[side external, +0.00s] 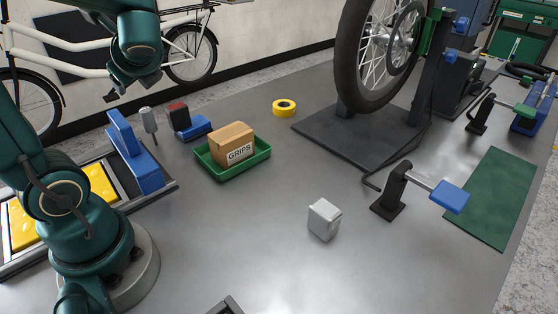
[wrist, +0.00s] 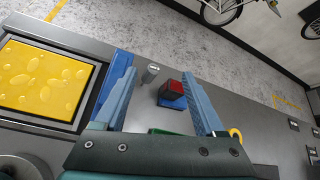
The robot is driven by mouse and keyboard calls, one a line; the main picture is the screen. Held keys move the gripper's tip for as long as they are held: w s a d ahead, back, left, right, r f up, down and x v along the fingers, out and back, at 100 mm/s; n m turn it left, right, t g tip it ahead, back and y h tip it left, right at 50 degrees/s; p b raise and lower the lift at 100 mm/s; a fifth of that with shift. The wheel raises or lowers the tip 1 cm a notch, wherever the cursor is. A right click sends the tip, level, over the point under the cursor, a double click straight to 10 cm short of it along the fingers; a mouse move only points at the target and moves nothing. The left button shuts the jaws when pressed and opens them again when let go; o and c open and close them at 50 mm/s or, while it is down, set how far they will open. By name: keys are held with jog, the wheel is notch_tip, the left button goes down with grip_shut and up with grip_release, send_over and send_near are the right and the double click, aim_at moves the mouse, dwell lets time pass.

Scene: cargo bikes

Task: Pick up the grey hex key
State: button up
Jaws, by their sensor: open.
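The grey hex key (side external: 148,120) appears to be the small tool with a thick grey handle and a thin shaft pointing down, beside the blue upright block (side external: 137,152). It also shows in the wrist view (wrist: 151,72), near the tip of the left finger. My gripper (side external: 122,92) is above the bench, up and to the left of the tool in the side view. How the shaft is supported cannot be told.
A dark red block on a blue base (side external: 187,122) stands right of the tool. A green tray (side external: 232,172) holds a GRIPS carton (side external: 233,145). A yellow tape roll (side external: 284,107) and light-grey box (side external: 324,218) lie farther right. A yellow-padded tray (side external: 18,226) is left.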

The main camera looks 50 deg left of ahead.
jog(key=w+a+m+y, duration=0.2)
jog(key=a+m, duration=0.2)
jog(key=m, duration=0.1)
send_near(149, 121)
jog(key=shift+n, duration=0.3)
jog(key=shift+f+x, duration=0.2)
jog(key=shift+x, duration=5.65)
jog(key=c, duration=1.1)
grip_shut()
jog(key=shift+r, duration=0.15)
